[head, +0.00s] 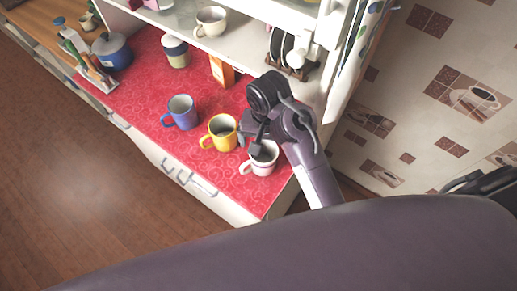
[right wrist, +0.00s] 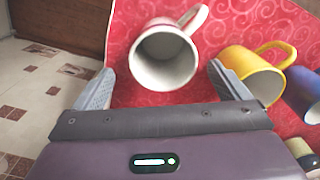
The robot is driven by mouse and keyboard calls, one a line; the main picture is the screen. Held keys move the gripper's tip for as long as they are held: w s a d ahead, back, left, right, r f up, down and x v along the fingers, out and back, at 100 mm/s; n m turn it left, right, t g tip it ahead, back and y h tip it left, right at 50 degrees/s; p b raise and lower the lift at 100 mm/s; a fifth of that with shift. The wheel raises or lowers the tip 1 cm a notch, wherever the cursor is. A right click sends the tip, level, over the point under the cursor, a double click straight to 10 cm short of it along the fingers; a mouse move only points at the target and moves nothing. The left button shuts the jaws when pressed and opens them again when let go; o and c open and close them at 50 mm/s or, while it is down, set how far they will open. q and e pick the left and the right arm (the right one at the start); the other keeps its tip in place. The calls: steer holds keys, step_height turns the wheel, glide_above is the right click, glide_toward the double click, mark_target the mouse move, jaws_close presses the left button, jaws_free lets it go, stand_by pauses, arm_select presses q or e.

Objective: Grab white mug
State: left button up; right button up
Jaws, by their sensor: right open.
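The white mug (head: 262,161) stands on the red patterned counter (head: 153,91) near its right front corner, its handle toward the left in the head view. My right gripper (head: 256,140) is over it and partly covers it. In the right wrist view the white mug (right wrist: 165,55) lies ahead, between the two open fingers (right wrist: 162,85), with its mouth toward the camera and its handle at upper right. The fingers are spread wider than the mug, and nothing is held. I cannot tell whether they touch it. My left gripper is not in view.
A yellow mug (head: 219,133) stands close to the left of the white mug, with a blue mug (head: 181,112) farther left. A shelf (head: 240,48) overhangs the counter's back.

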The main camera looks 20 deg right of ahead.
mark_target(263, 156)
steer(key=f, duration=0.1)
steer(key=s+f+p, duration=0.1)
steer(key=shift+a+f, duration=0.2)
steer(key=shift+f, duration=0.1)
steer(key=f, duration=0.2)
steer(key=f+p, duration=0.1)
steer(key=shift+w+a+f, duration=0.15)
steer(key=shift+w+f, duration=0.1)
steer(key=shift+w, duration=0.05)
steer(key=shift+f, duration=0.25)
steer(key=c, duration=1.1)
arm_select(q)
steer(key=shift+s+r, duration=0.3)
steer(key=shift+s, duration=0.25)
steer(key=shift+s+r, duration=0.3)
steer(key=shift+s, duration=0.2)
arm_select(e)
steer(key=shift+c, duration=0.7)
steer(key=shift+r, duration=0.1)
